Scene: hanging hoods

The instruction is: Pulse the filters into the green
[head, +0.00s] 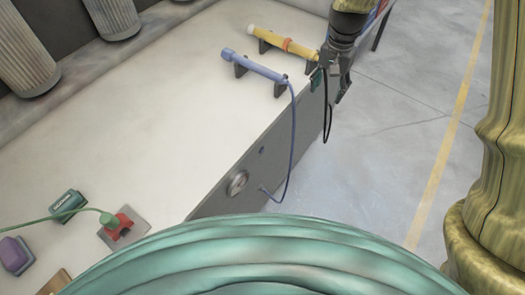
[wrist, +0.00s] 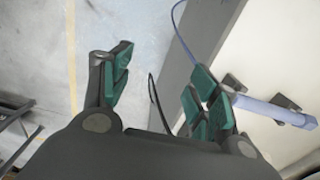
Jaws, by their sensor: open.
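Several ribbed grey filters stand at the back left of the pale bench in the head view, the nearest filter (head: 25,50) at the left edge. A blue wand (head: 258,67) rests on two dark holders. A yellow wand (head: 283,42) with an orange ring rests behind it. My gripper (head: 331,80) is open beside the bench's right edge, near the wands' right ends. In the wrist view my gripper (wrist: 158,85) has its green-padded fingers apart. The blue wand (wrist: 262,108) shows past the right finger. A black cable (wrist: 155,98) shows between the fingers; I cannot tell whether it touches them.
A blue hose (head: 292,140) runs from the blue wand to the bench's front panel, which has a round knob (head: 237,183). A red fitting (head: 118,225) with a green hose, a green block (head: 68,205) and a purple block (head: 14,254) sit at lower left. Floor right is clear.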

